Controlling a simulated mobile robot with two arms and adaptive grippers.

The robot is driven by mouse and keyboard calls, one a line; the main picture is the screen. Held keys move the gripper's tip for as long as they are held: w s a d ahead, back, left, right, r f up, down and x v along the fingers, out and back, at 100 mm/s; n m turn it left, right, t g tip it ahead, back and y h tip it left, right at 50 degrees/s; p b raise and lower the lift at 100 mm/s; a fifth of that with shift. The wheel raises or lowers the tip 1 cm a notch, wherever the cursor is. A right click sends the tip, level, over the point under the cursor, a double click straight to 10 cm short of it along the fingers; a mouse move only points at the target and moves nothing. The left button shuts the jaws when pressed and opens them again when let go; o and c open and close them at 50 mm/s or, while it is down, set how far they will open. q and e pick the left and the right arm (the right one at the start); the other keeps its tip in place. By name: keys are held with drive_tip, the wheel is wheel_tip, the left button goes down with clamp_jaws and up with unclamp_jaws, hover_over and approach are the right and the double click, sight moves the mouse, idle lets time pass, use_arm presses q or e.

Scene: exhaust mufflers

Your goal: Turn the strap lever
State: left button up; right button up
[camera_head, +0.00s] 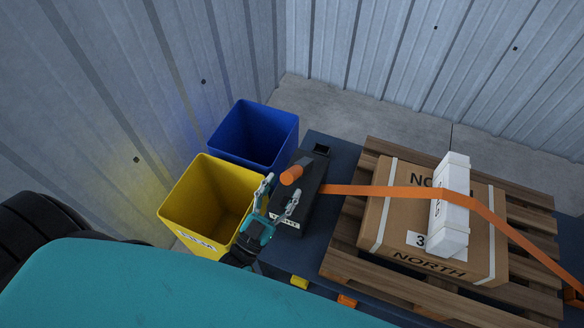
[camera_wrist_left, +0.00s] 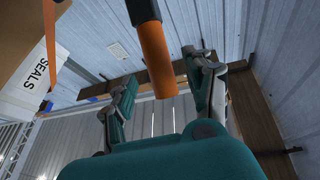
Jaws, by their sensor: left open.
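The strap lever (camera_head: 291,175) has an orange cylindrical grip and sits on a dark ratchet housing (camera_head: 307,200). An orange strap (camera_head: 375,190) runs from the housing across a cardboard box. My left gripper (camera_head: 281,187) is open, with its two fingers just in front of the lever's orange grip. In the left wrist view the orange grip (camera_wrist_left: 157,62) hangs from a black arm, and its end shows between the two open fingers (camera_wrist_left: 164,78). I cannot tell whether either finger touches it. My right gripper is not in view.
The cardboard box (camera_head: 395,215) stands on a wooden pallet (camera_head: 345,235), with a white box (camera_head: 450,205) on top. A yellow bin (camera_head: 185,205) and a blue bin (camera_head: 245,160) stand left of the housing. Corrugated walls (camera_head: 400,45) close off the back.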

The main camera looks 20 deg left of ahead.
sight(292, 174)
use_arm(q)
drive_tip(key=shift+p+x, duration=0.4)
drive_tip(key=shift+x, duration=1.95)
clamp_jaws()
